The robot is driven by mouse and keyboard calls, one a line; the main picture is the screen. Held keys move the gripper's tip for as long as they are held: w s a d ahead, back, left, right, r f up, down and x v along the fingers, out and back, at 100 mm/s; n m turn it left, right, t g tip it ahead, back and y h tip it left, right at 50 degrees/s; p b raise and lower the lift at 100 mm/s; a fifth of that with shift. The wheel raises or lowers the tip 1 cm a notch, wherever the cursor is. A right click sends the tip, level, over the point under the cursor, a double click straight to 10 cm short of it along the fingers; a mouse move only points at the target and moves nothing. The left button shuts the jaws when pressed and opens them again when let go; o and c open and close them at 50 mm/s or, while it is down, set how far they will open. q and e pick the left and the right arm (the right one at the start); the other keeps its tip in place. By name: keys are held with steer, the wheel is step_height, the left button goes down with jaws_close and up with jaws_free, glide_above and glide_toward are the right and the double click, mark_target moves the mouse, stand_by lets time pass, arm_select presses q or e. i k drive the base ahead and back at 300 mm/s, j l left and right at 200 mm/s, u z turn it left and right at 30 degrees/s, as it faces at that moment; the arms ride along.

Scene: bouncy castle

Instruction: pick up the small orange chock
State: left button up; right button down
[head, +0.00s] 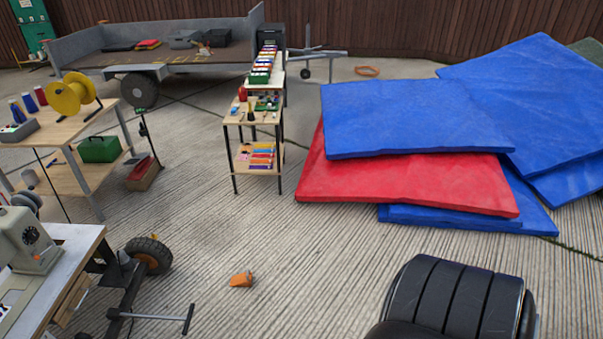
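The small orange chock (241,279) lies on the grooved concrete floor in the lower middle of the head view, left of centre. It looks like a small wedge, with a lighter patch at its right end. Nothing touches it, and bare floor surrounds it. Neither my left nor my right gripper is in view.
A sewing machine (31,241) on a table, with a wheel (149,255) and a metal bar (157,317) beside it, stands left of the chock. Red (405,184) and blue mats (415,117) are piled at right. A narrow shelf (252,115) and trailer (190,57) stand behind.

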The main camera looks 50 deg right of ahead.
mark_target(244, 280)
steer(key=l+z, duration=0.1)
steer(key=z, duration=1.05)
